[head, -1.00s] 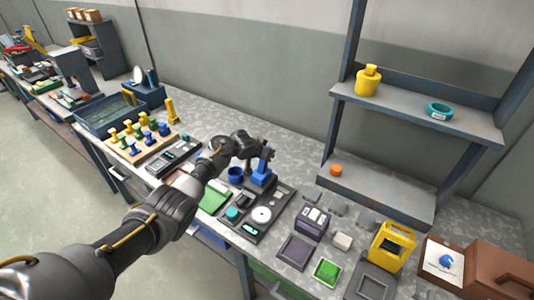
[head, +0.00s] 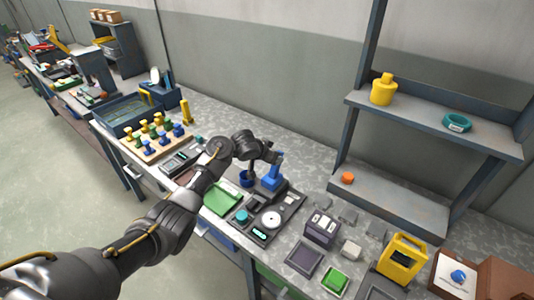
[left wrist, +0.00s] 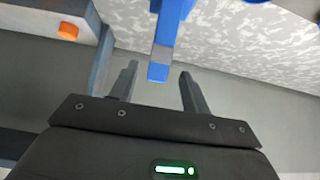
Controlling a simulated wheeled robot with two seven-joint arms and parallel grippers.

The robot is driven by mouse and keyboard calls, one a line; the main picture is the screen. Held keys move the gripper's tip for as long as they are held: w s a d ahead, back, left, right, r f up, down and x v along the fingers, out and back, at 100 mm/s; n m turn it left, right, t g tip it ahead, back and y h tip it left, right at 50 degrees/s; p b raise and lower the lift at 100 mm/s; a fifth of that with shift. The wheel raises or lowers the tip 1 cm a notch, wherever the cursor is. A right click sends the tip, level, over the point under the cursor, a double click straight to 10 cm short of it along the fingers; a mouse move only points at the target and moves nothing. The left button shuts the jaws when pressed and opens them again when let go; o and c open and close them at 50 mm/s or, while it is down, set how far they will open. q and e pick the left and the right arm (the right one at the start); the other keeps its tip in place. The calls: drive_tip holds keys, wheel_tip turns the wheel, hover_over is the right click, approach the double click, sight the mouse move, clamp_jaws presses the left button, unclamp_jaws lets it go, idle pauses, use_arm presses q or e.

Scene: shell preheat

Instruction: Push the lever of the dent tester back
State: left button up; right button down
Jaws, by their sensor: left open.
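The dent tester is a blue device (head: 271,179) on a dark base panel on the bench, with an upright blue lever (head: 279,158). In the left wrist view the blue lever (left wrist: 165,28) comes down from the top, with a grey band near its square end. My left gripper (head: 276,156) is at the lever's upper part in the head view. In the left wrist view the open gripper (left wrist: 158,80) has one finger on each side of the lever's end, with visible gaps. I cannot tell whether anything touches. My right gripper is not in view.
The base panel also carries a white disc (head: 271,219) and a teal knob (head: 242,216). A blue cup (head: 246,178) stands left of the tester. A grey shelf (head: 430,131) with a yellow bottle (head: 383,89) rises at the right. A dark box (head: 321,229) stands in front of it.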

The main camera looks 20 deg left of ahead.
use_arm(q)
drive_tip(key=v, duration=0.4)
drive_tip(key=shift+s+r, duration=0.3)
